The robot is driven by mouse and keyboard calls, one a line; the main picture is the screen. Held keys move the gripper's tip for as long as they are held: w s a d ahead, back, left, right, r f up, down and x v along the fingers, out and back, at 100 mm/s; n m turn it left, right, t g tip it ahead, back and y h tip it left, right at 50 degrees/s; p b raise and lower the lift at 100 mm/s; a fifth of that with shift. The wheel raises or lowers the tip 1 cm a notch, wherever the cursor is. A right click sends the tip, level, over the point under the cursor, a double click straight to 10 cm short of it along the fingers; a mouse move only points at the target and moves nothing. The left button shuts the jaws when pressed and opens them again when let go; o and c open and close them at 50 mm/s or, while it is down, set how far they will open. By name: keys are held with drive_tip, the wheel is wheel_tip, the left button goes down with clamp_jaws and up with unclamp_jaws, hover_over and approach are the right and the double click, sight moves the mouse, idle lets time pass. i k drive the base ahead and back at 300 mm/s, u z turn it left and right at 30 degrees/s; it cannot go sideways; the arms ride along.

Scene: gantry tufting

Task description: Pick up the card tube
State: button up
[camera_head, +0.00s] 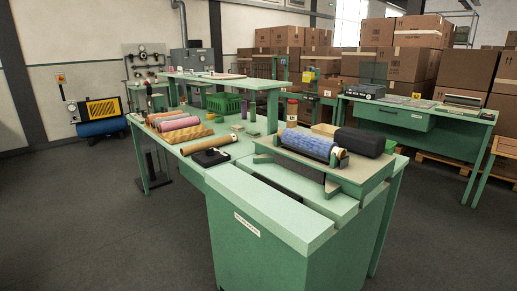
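A plain tan tube (197,144), which looks like the card tube, lies on the green bench left of centre. It lies at a slant, its right end higher in the picture. A yellow-brown patterned roll (180,134) lies just behind it, and a black flat device (210,157) sits close in front of it. A blue speckled roll (307,144) with a tan core end showing rests in a cradle on the raised stand to the right. My gripper is not in view.
Pink and other coloured rolls (178,124) lie behind the patterned roll. A green crate (223,105) stands farther back, under a raised shelf (222,80). A black rounded case (360,141) sits on the stand. Grey floor (90,220) is open at the left and front.

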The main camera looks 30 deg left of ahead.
sight(322, 148)
drive_tip(key=u, duration=0.95)
drive_tip(key=i, duration=0.55)
drive_tip(key=u, duration=0.05)
